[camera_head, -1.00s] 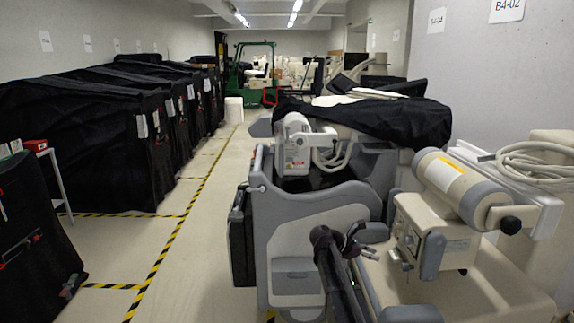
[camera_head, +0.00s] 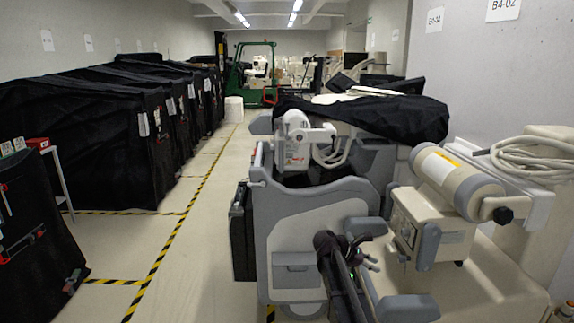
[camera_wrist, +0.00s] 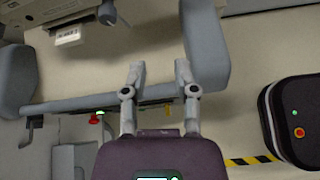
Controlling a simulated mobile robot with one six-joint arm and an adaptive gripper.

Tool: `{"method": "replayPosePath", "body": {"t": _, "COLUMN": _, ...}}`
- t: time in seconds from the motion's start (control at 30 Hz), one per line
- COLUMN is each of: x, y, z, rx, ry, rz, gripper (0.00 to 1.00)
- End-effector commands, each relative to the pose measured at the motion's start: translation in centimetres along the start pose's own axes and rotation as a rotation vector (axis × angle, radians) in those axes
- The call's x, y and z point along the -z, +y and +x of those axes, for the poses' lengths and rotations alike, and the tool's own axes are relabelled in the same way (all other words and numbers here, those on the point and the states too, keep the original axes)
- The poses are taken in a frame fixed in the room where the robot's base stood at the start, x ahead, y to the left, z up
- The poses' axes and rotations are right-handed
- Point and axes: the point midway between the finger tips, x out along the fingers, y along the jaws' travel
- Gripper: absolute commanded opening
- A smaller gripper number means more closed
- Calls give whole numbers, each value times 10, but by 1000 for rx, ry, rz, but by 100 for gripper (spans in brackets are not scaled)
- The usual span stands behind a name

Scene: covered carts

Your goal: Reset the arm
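My gripper (camera_head: 369,252) shows in the head view at the lower centre, in front of the grey and cream machine. My dark arm link reaches up to it from the bottom edge. In the wrist view, the two fingers of my gripper (camera_wrist: 158,72) point up the picture, spread apart with an empty gap between them. They show in front of the machine's grey edge bar (camera_wrist: 80,104). I cannot tell how far they are from it.
The grey and cream machine (camera_head: 295,240) stands close ahead, with a cream cylinder unit (camera_head: 455,180) at right. Carts under black covers (camera_head: 80,130) line the left. A floor aisle with yellow-black tape (camera_head: 165,250) runs between. A green forklift (camera_head: 240,75) stands at the back.

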Motion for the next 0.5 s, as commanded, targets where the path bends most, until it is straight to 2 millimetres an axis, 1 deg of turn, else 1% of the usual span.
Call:
{"method": "replayPosePath", "body": {"t": 0.03, "x": 5, "y": -8, "z": 4, "rx": 5, "ry": 20, "rz": 26, "gripper": 38}}
{"method": "replayPosePath", "body": {"t": 0.17, "x": 18, "y": -26, "z": 10, "rx": 23, "ry": 84, "rz": 112, "gripper": 38}}
{"method": "replayPosePath", "body": {"t": 0.27, "x": 31, "y": -44, "z": 15, "rx": 46, "ry": 146, "rz": 198, "gripper": 38}}
{"method": "replayPosePath", "body": {"t": 0.37, "x": 49, "y": -68, "z": 21, "rx": 85, "ry": 226, "rz": 313, "gripper": 38}}
{"method": "replayPosePath", "body": {"t": 0.5, "x": 78, "y": -107, "z": 26, "rx": 172, "ry": 355, "rz": 507, "gripper": 38}}
